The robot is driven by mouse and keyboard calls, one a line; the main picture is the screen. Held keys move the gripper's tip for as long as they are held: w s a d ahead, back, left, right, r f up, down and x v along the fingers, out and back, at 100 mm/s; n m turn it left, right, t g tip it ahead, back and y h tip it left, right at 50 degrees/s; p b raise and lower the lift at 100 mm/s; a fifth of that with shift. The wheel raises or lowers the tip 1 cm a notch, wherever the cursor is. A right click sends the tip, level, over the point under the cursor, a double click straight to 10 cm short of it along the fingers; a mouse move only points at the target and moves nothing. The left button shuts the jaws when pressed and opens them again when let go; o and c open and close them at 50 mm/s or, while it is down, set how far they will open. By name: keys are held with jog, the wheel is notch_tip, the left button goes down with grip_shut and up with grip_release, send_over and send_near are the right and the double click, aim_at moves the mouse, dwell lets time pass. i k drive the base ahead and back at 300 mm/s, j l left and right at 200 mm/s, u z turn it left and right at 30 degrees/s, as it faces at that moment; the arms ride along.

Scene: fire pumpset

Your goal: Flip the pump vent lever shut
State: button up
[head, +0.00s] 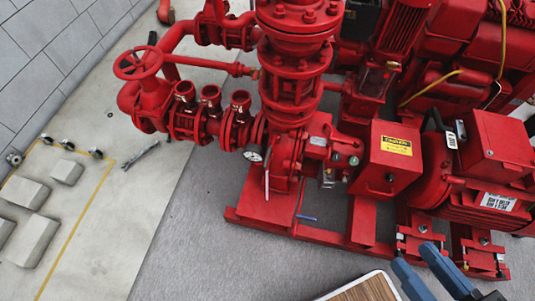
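The red pump (290,165) stands on a red base frame in the middle of the head view. A small blue lever handle (306,217) sticks out low at the pump's front, just above the base frame. A thin pale lever or rod (267,185) hangs near a round gauge (253,154) on the pump's left. I cannot tell which of these is the vent lever, and its valve body is too small to make out. My gripper (414,254) shows two blue-grey fingers at the lower right, apart and with nothing between them. It is well to the right of both levers.
A red box with a yellow warning label (397,146) and a red motor (490,195) stand right of the pump. Red pipes with a handwheel (140,63) run to the left. Concrete blocks (25,193) lie at far left.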

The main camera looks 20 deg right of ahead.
aim_at(269, 152)
jog(key=i+j, duration=0.15)
jog(key=j, duration=0.2)
jog(key=i+j, duration=0.15)
jog(key=j, duration=0.25)
jog(key=i+j, duration=0.15)
jog(key=j, duration=0.2)
jog(key=i+j, duration=0.15)
jog(key=j, duration=0.25)
jog(key=z, duration=0.05)
